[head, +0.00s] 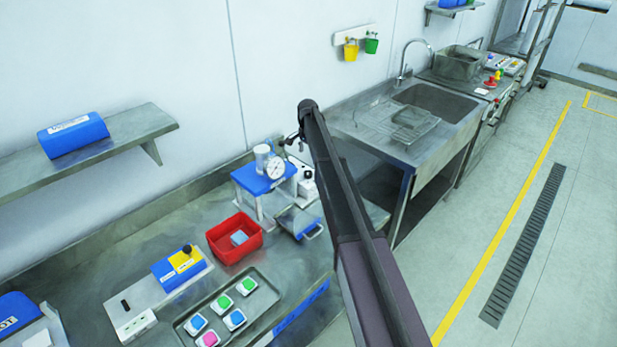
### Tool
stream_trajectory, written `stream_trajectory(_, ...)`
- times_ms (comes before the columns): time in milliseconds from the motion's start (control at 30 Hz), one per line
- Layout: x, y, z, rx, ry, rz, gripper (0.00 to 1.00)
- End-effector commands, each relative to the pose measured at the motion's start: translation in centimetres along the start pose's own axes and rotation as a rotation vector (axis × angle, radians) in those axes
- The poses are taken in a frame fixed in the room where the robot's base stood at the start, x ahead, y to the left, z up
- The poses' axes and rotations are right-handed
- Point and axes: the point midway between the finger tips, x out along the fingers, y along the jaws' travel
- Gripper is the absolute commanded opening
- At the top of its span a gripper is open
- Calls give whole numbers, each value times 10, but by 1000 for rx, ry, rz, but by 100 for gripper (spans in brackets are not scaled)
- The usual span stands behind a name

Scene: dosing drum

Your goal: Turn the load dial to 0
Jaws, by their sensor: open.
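A round white dial (275,168) with dark markings sits on the front of a blue-topped press-like stand (262,180) at the back of the bench; it looks like the load dial. Its pointer is too small to read. My arm reaches across the middle of the view. Small dark parts at its far end look like my gripper (291,139), open, just above and to the right of the dial and apart from it in the picture. Most of the gripper is hidden behind the arm, and its fingers are hard to make out.
A white device (306,184) stands right of the press, partly behind my arm. A red bin (234,238), a blue-and-yellow box (181,266) with a black knob and a tray (262,310) of colored blocks stand nearer. A shelf (122,131) juts out at left; a sink (432,101) is beyond.

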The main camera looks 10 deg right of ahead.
Motion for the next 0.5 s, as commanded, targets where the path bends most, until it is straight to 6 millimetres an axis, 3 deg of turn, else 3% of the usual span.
stream_trajectory(500,45,0,-1,1,0,0,87)
